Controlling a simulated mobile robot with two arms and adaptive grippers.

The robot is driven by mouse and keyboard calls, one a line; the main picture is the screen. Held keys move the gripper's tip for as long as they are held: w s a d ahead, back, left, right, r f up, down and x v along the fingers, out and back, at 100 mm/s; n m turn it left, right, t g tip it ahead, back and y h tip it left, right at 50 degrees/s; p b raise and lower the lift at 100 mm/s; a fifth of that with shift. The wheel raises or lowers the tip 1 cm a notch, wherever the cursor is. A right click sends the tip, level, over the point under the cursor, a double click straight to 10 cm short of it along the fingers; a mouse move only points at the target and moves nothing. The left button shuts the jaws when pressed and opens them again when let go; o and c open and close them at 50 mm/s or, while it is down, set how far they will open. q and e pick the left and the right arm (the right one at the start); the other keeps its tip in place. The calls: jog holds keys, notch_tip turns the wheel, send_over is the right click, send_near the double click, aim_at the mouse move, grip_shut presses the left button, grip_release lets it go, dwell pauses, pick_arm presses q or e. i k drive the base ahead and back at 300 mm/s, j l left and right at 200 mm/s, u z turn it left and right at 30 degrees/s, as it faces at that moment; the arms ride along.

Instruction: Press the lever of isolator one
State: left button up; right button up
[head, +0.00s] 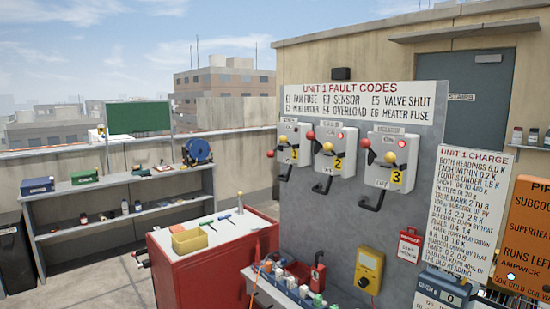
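Isolator one (294,145) is a pale box with a yellow "1" label, leftmost of three on the grey panel. A black handle (285,176) hangs below it. Red balls show at its left side and front, and a yellow ball near its top; I cannot tell which ball belongs to which part. Isolator two (336,153) and isolator three (393,160) stand to its right, each with a black handle below and a red lamp that looks lit. Neither of my grippers is in view.
A red cabinet (206,266) with a yellow bin (189,241) and tools stands left of the panel. A narrow shelf with bottles (291,283) runs below the isolators. A yellow meter (369,270) is mounted low. Grey shelving (111,211) stands farther left.

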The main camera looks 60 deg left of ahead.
aim_at(270, 154)
jog(key=u, duration=2)
